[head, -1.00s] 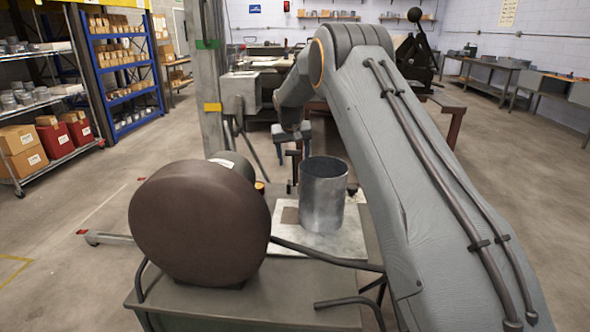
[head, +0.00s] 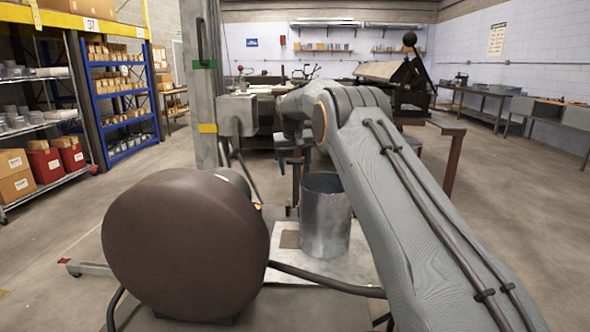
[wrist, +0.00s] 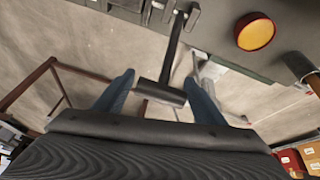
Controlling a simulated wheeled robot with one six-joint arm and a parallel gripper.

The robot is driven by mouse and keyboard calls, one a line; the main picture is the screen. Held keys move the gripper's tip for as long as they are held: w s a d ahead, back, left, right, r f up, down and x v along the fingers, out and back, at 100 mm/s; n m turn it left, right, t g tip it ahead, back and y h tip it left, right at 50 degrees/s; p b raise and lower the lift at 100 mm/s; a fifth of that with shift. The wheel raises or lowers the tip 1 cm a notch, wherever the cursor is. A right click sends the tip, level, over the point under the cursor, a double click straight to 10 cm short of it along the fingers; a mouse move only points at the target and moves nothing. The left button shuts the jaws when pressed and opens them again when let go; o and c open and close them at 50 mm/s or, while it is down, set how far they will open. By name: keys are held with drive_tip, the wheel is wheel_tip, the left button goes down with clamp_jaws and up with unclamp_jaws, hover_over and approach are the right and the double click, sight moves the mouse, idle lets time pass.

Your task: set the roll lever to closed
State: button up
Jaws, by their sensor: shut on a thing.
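The roll lever (wrist: 172,55) shows in the wrist view as a dark rod with a thick crossbar grip at its end. It runs from brackets on a grey machine edge at the top. My gripper (wrist: 160,78) has its two blue fingers on either side of the crossbar and is shut on it. In the head view my arm bends away and down beyond the metal cylinder (head: 325,215). There I cannot make out the fingertips or the lever clearly.
A round amber button (wrist: 255,32) sits on the machine near the lever. In the head view a large brown drum (head: 185,245) stands at the front left, beside the cylinder on its pale plate (head: 350,268). A grey column (head: 205,100) rises behind.

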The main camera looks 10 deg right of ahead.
sight(295, 160)
drive_tip(key=shift+s+f, duration=0.35)
drive_tip(key=shift+f, duration=0.3)
drive_tip(key=o, duration=1.5)
drive_tip(key=shift+w+d, duration=0.1)
drive_tip(key=shift+r, duration=0.45)
drive_tip(key=v, duration=0.7)
drive_tip(key=shift+r+b, duration=0.2)
drive_tip(key=shift+b, duration=0.2)
